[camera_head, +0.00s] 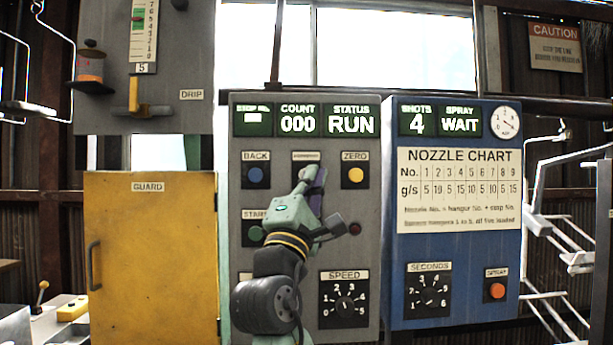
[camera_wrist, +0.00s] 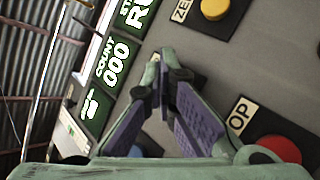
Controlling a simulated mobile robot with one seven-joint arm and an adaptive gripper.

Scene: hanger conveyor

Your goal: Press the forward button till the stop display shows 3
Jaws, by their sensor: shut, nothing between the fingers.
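My gripper (camera_head: 314,178) is shut and empty, its fingertips at the grey control panel (camera_head: 268,205) just below a small label (camera_head: 306,156) between BACK and ZERO. In the wrist view the closed fingertips (camera_wrist: 160,68) point at the panel and cover that spot. The stop display (camera_head: 252,121) is lit green at the panel's top left; its digit is too small to read. Beside it, COUNT reads 000 and STATUS reads RUN.
A blue BACK button (camera_head: 256,175) is left of my gripper and a yellow ZERO button (camera_head: 355,174) right. A red STOP button (camera_head: 355,228) and a speed dial (camera_head: 345,306) sit lower. A blue nozzle panel (camera_head: 455,260) stands right, a yellow guard door (camera_head: 150,265) left.

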